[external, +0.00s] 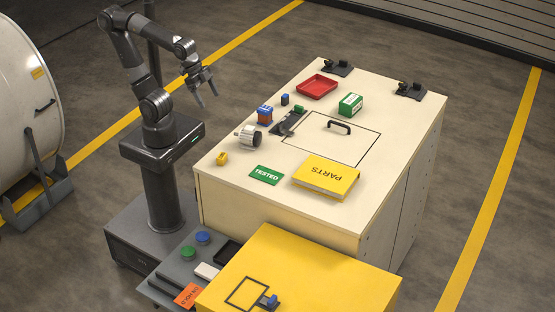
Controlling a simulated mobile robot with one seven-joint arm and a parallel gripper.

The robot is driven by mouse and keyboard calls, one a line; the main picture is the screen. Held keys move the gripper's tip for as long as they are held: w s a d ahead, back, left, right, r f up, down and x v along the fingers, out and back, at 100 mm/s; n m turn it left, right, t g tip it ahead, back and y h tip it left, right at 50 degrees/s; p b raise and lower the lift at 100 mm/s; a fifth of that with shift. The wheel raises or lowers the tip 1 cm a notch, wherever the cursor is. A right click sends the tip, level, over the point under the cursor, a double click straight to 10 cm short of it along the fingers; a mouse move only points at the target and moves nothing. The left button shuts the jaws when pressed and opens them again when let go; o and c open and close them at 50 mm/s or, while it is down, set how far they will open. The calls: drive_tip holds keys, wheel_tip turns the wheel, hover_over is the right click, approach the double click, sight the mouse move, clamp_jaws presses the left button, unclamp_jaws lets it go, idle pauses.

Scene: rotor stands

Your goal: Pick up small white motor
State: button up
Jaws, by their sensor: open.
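A small white motor (250,138), a ribbed cylinder with a short shaft at its left, lies on the cream top of the workbench (232,182) near its left edge. My gripper (208,100) is open, with its two fingers apart and nothing between them. It hangs pointing down, higher than the benchtop and up and left of the motor in the picture. The motor is in full view and apart from the gripper.
Near the motor are a blue-and-orange block (265,115), a dark clamp-like fixture (289,124) and a small yellow block (222,158).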

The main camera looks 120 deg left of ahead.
drive_tip(key=n+g, duration=0.1)
drive_tip(key=n, duration=0.1)
approach(249, 128)
drive_tip(key=shift+f+y, duration=0.3)
drive_tip(key=shift+f, duration=0.3)
drive_tip(key=shift+w+f, duration=0.2)
drive_tip(key=shift+f, duration=0.05)
drive_tip(key=x, duration=1)
drive_tip(key=shift+w+d+f, duration=0.1)
drive_tip(key=shift+w+f, duration=0.05)
drive_tip(key=shift+w, duration=0.05)
drive_tip(key=c, duration=1.5)
